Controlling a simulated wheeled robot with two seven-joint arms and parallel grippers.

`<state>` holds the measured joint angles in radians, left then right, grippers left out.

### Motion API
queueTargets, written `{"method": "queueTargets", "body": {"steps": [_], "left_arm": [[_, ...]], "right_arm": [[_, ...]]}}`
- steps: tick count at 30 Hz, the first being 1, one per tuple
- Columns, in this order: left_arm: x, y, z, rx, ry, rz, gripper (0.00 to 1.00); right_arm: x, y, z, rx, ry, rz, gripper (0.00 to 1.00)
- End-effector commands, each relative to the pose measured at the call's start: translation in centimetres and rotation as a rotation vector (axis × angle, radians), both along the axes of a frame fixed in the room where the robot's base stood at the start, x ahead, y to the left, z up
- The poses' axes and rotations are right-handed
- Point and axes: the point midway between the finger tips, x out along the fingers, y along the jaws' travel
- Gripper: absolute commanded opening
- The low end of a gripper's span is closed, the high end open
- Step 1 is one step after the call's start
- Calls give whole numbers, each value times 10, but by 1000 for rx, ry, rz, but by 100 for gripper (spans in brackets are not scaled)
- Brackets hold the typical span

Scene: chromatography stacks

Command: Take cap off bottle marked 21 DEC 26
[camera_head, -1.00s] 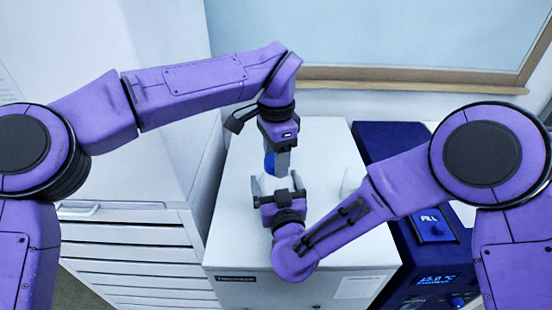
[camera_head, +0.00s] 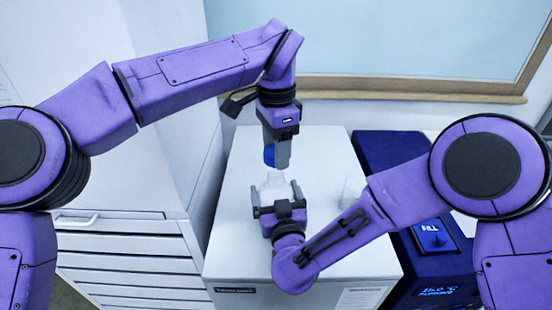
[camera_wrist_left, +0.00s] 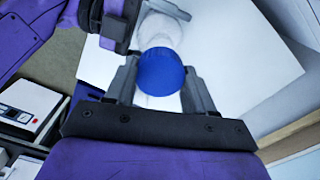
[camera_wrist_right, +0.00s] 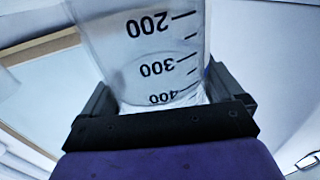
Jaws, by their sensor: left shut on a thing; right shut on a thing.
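My left gripper (camera_head: 276,160) points down and is shut on a blue cap (camera_head: 269,156), which also shows between its fingers in the left wrist view (camera_wrist_left: 161,72). The clear bottle (camera_head: 273,182) stands below it; the cap appears raised above the bottle's neck. My right gripper (camera_head: 278,196) is shut around the bottle's body from the front. In the right wrist view the clear bottle (camera_wrist_right: 150,55) fills the jaws, with upside-down volume marks 200, 300 and 400. No date label is readable on it.
The bottle is over a white box-shaped unit (camera_head: 235,240). Another clear vessel (camera_head: 352,190) stands on its right side. A dark blue instrument (camera_head: 385,150) with a lit display is to the right. White drawers (camera_head: 130,265) are at the left, and a framed panel (camera_head: 400,40) is behind.

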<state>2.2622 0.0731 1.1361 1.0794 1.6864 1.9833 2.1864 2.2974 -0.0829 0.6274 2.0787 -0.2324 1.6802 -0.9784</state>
Motion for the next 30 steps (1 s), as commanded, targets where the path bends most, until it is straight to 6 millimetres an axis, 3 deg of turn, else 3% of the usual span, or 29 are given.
{"method": "queueTargets", "body": {"steps": [7, 8, 17, 30], "left_arm": [[0, 0, 4, 0, 1, 1, 17], [0, 0, 4, 0, 0, 1, 17], [0, 0, 1, 0, 1, 1, 17], [0, 0, -25, 0, 0, 1, 17]], "right_arm": [[-1, 0, -2, -3, 4, 1, 9], [-1, 0, -2, -3, 4, 1, 100], [-7, -1, -2, -3, 3, 3, 100], [-103, -21, -3, -5, 2, 3, 100]]}}
